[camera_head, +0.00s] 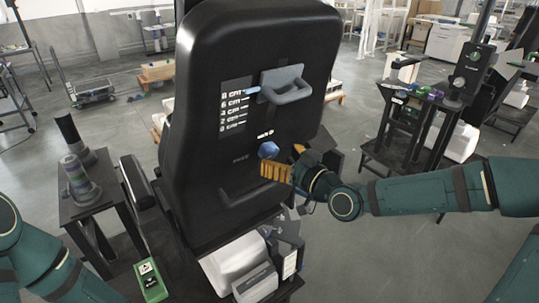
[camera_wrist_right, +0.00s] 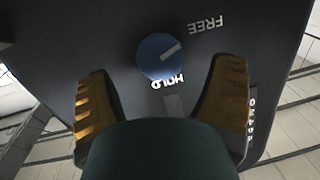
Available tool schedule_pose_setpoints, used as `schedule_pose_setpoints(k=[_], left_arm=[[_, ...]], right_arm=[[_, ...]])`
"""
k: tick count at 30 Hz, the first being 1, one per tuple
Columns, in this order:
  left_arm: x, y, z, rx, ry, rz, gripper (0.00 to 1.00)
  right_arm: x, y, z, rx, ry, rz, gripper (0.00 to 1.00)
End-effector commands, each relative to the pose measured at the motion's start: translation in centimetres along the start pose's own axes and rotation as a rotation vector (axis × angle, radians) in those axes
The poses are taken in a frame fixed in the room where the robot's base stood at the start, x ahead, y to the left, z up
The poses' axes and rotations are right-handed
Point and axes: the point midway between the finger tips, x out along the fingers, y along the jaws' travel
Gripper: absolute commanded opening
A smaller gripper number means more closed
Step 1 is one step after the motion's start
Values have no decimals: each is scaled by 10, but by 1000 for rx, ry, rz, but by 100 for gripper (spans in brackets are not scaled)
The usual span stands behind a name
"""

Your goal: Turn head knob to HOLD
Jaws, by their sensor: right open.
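A blue round knob (camera_head: 268,150) sits on the black upright head panel (camera_head: 215,200). In the right wrist view the knob (camera_wrist_right: 158,60) has a pale pointer line aimed roughly toward the FREE label (camera_wrist_right: 207,25), away from the HOLD label (camera_wrist_right: 167,82). The text is upside down there. My right gripper (camera_head: 287,160) is open in front of the panel, just right of and below the knob. In the wrist view its orange-padded fingers (camera_wrist_right: 161,85) are spread wide, left and right of the knob, apart from it. My left gripper is out of view; only its arm shows.
A grey handle (camera_head: 285,84) and a printed height scale (camera_head: 234,106) are above the knob. A side table with grey cylinders (camera_head: 80,180) stands left. A small green box (camera_head: 150,281) is at the lower left. A dark stand with tools (camera_head: 425,100) is at right.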

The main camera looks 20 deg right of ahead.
Motion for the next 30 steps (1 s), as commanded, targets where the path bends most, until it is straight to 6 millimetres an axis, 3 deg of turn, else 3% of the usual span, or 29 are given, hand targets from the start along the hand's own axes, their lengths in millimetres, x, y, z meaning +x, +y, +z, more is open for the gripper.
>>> schedule_pose_setpoints(k=[9,22,23,28,30], left_arm=[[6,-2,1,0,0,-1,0],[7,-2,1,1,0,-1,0],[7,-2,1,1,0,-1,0],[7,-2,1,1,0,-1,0],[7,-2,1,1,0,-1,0]], right_arm=[[32,-1,0,2,1,-2,83],[38,0,0,1,-1,0,83],[38,0,0,1,-1,0,76],[38,0,0,1,-1,-1,16],[38,0,0,1,-1,-1,14]])
